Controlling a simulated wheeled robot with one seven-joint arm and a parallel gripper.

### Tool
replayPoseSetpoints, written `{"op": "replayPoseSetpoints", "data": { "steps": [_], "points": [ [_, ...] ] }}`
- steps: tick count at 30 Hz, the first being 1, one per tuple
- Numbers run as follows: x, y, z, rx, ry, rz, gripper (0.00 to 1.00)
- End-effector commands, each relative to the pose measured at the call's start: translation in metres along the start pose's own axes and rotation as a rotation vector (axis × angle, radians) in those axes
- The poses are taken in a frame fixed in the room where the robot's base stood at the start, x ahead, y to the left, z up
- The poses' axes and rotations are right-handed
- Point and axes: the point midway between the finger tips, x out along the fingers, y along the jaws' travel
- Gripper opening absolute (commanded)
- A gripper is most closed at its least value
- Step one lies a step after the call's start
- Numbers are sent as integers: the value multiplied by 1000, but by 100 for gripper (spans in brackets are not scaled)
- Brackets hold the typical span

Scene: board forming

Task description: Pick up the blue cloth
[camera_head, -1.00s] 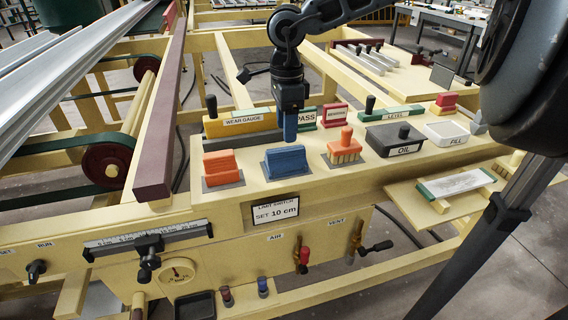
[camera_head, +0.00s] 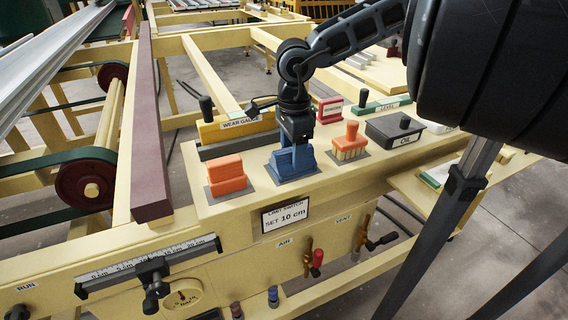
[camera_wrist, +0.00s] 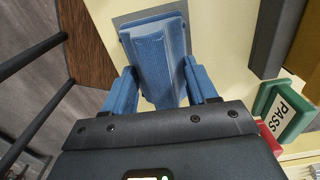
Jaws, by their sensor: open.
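The blue cloth (camera_head: 291,168) is a folded, ridged block on a grey pad on the cream bench top, between an orange block and an orange brush. My gripper (camera_head: 294,157) points down right over it, its blue fingers at the cloth's upper part. In the wrist view the cloth (camera_wrist: 158,50) lies between the two spread fingers of my gripper (camera_wrist: 163,88). The fingers are open, one on each side. Whether they touch the cloth I cannot tell.
The orange block (camera_head: 226,175) is close on the left and the orange brush (camera_head: 351,142) close on the right. The wear gauge (camera_head: 238,131) stands behind. A black oil box (camera_head: 395,130) is further right. A dark red beam (camera_head: 152,120) runs along the left.

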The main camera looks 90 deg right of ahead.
Motion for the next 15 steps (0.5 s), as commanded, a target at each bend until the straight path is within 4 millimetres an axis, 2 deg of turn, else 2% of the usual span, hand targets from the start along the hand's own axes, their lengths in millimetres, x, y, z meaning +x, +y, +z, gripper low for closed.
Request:
{"op": "replayPoseSetpoints", "data": {
  "steps": [4,15],
  "points": [
    [0,0,0,0,0,0,57],
    [0,0,0,0,0,0,22]
  ]
}}
